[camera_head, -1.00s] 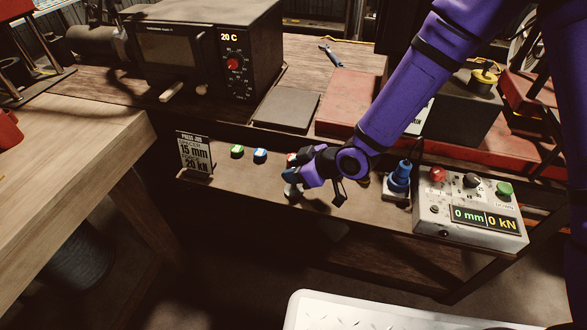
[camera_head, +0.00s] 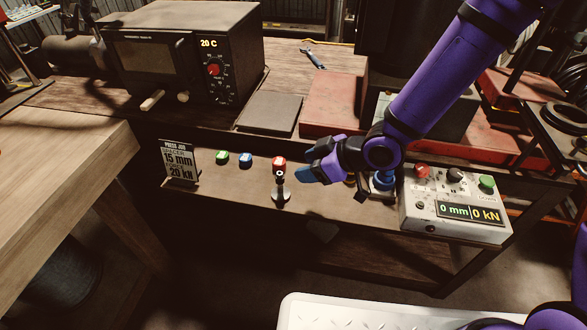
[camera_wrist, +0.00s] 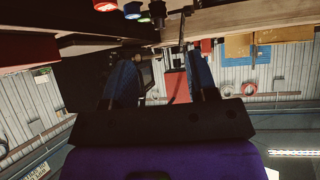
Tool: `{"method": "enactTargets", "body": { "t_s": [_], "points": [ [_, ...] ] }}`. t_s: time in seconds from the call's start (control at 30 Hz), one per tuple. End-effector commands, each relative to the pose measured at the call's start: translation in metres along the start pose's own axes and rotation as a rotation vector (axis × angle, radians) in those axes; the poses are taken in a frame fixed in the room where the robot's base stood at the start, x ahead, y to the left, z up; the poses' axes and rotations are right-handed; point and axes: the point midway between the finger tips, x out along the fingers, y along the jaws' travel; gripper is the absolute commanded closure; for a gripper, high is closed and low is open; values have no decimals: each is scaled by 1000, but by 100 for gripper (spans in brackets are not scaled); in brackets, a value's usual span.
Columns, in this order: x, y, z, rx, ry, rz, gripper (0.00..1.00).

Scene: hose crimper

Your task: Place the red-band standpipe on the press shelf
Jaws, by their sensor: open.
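A small grey metal standpipe (camera_head: 281,190) stands upright on a round foot near the front edge of the press shelf (camera_head: 225,187). Red (camera_head: 279,162) shows at its top; I cannot tell whether this is its band or a red block behind it. My gripper (camera_head: 318,173) is open and empty, just right of the standpipe and apart from it. In the wrist view, my gripper's two blue fingers (camera_wrist: 163,82) are spread, and the red, blue and green pieces show along the top edge.
A control box (camera_head: 455,212) reads 0 mm, 0 kN at right. A blue-topped fitting (camera_head: 382,181) is partly behind my arm. A grey plate (camera_head: 268,113) lies behind.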

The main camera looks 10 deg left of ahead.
Motion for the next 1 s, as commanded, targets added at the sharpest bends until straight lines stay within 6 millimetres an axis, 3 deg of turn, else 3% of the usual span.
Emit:
{"method": "enactTargets", "body": {
  "t_s": [0.2, 0.57, 0.73, 0.87, 1.0],
  "points": [
    [-22, 1, 0, 0, 1, 1, 47],
    [-27, 0, 0, 0, 0, -1, 47],
    [-38, 10, 1, -2, -42, 42, 47],
    [-66, 33, 4, 6, -143, 146, 47],
    [-114, 60, 5, 48, -270, 293, 47]
  ]
}}
